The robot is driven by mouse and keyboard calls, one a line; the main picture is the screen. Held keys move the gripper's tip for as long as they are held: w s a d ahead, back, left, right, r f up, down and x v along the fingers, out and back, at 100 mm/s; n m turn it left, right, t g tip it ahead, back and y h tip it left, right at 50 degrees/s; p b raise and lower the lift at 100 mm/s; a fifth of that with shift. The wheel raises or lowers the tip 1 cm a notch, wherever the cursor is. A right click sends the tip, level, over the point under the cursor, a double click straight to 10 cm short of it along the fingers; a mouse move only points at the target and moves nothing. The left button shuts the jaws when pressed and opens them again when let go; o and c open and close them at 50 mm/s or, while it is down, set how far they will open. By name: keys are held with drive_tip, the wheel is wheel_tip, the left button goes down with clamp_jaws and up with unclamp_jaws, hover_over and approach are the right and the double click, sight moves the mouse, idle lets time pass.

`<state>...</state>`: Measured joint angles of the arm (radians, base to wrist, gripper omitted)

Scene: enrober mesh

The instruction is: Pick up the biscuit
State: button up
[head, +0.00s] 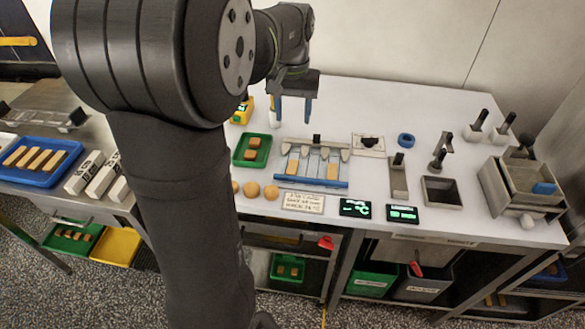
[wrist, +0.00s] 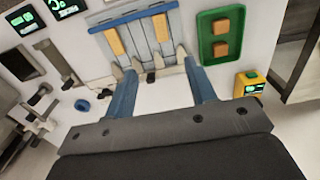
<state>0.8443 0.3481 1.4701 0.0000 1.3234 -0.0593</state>
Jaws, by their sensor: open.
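My gripper (head: 293,110) is open and empty, with its two blue fingers pointing down above the back of the worktop. In the wrist view the fingers of my gripper (wrist: 160,72) stand apart toward the slatted rack. Two tan rectangular biscuits lie on the slatted rack, one at left (head: 292,167) and one at right (head: 332,171); they also show in the wrist view (wrist: 160,27) (wrist: 115,41). Two browner biscuits (head: 251,154) lie in a green tray (head: 237,160), left of the rack. The frames do not show which biscuit is meant. No biscuit is between the fingers.
The rack has a blue front bar (head: 312,182) and metal uprights behind. Round tan pieces (head: 271,192) and a handwritten card (head: 303,202) lie in front. A blue ring (head: 406,140), green-lit displays (head: 355,208) and a metal box (head: 441,191) stand to the right. My arm covers part of the left.

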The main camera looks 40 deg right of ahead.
drive_tip(key=s+a+f+t+h, duration=0.1)
drive_tip(key=s+a+t+h, duration=0.25)
drive_tip(key=a, duration=0.25)
hover_over(292, 167)
drive_tip(key=s+a, duration=0.2)
drive_tip(key=shift+m+g, duration=0.25)
drive_tip(key=shift+m, duration=0.15)
drive_tip(key=f, duration=1.1)
drive_tip(key=shift+w+a+f, duration=0.15)
drive_tip(key=shift+w+f, duration=0.05)
drive_tip(key=shift+f, duration=0.15)
drive_tip(key=shift+x, duration=2.6)
drive_tip(key=shift+s, duration=0.15)
drive_tip(key=shift+c, duration=0.4)
drive_tip(key=c, duration=0.8)
